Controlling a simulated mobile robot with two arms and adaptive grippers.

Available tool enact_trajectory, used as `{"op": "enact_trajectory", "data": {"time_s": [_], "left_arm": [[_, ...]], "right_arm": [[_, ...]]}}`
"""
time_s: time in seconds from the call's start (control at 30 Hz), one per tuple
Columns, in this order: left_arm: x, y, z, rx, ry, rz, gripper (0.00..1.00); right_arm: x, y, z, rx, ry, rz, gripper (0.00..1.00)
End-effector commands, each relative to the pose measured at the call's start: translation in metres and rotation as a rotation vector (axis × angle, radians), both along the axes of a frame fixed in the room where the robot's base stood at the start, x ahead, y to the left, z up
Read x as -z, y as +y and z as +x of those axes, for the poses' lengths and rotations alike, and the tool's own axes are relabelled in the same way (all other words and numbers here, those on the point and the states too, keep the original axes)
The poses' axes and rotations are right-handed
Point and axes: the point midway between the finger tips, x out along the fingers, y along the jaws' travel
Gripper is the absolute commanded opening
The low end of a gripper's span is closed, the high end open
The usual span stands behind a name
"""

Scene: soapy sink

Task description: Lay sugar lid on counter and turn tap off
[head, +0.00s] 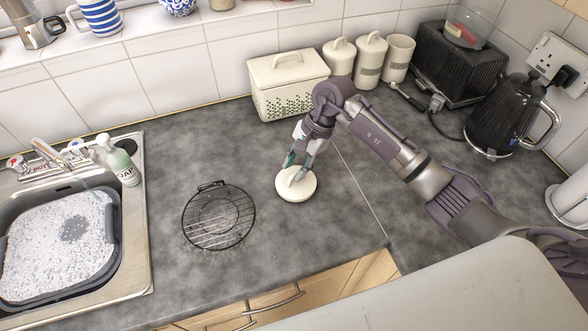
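The round cream lid (296,186) is at the middle of the grey counter, lying flat on it or just above it; I cannot tell which. My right gripper (297,166) points down at its knob, one finger on each side. Whether the fingers grip the knob is unclear. The open cream canister (397,60) at the back has no lid. The tap (45,152) stands behind the sink at the left, with a handle on each side. Its spout points over the basin; a water stream is not clearly visible. My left gripper is out of view.
The sink basin (116,240) holds a tub of white suds with a grey patch. A soap bottle (122,163) stands at its back right corner. A round wire rack (219,216) lies between sink and lid. A bread bin (287,85), toaster and kettle (505,115) stand behind.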

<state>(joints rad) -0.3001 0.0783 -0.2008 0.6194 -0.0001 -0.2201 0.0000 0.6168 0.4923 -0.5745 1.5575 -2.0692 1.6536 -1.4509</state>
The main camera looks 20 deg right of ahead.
Motion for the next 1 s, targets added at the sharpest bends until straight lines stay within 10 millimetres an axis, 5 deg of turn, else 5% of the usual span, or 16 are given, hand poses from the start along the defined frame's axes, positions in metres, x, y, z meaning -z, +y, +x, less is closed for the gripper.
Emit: {"op": "enact_trajectory", "data": {"time_s": [0.5, 1.0], "left_arm": [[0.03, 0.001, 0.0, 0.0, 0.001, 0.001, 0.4], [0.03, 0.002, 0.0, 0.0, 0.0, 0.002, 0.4]], "right_arm": [[-0.088, -0.037, 0.002, 0.0, -0.003, -0.001, 0.34], [-0.096, -0.04, 0.002, 0.0, 0.0, -0.001, 0.34]]}}
